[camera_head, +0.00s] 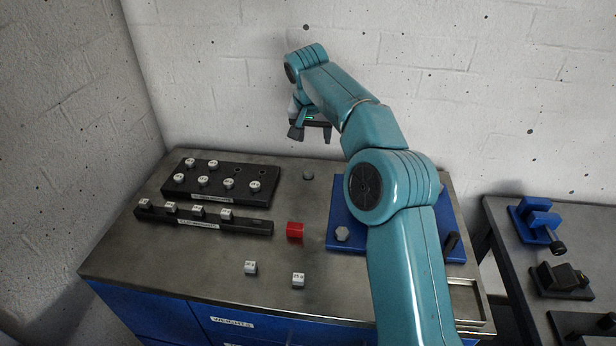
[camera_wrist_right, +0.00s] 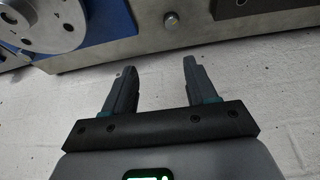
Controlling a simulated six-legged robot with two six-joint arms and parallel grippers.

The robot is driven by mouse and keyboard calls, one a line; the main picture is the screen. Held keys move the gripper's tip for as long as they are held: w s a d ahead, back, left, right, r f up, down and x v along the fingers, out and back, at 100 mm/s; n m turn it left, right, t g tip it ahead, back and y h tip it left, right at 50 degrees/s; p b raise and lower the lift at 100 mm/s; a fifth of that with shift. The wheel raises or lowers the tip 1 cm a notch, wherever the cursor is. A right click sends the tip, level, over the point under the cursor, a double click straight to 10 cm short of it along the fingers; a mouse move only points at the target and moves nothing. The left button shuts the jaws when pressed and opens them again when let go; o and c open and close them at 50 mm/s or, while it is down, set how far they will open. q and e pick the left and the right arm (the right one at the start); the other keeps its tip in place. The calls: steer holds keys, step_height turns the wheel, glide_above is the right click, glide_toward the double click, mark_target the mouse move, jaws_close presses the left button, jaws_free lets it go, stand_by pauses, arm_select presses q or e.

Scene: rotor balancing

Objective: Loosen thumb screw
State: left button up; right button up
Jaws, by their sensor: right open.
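My right gripper (camera_head: 311,135) is open and empty, up near the back wall above the bench's far edge. Its two dark fingers (camera_wrist_right: 159,66) stand apart in the wrist view, with only wall between them. In that view a grey disc with holes (camera_wrist_right: 42,22), on a blue base, is at the upper left. A small grey knob (camera_wrist_right: 170,19) lies beyond the fingers, apart from them. A grey hex-headed knob (camera_head: 342,234) stands on the blue plate (camera_head: 333,215). I cannot tell which knob is the thumb screw. My arm hides much of the plate. My left gripper is not in view.
A black block (camera_head: 222,182) holds several pale round pieces. A black rail (camera_head: 250,226) holds small pale cubes. A red block (camera_head: 295,230) and two loose cubes (camera_head: 250,267) lie on the bench. Blue and black fixtures (camera_head: 540,215) stand on a right-hand table.

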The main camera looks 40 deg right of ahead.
steer(key=w+a, duration=0.1)
steer(key=a, duration=0.1)
glide_toward(308, 172)
steer(key=x, duration=0.8)
steer(key=shift+s+f, duration=0.1)
steer(key=shift+c, duration=0.3)
steer(key=c, duration=1)
steer(key=shift+n, duration=0.4)
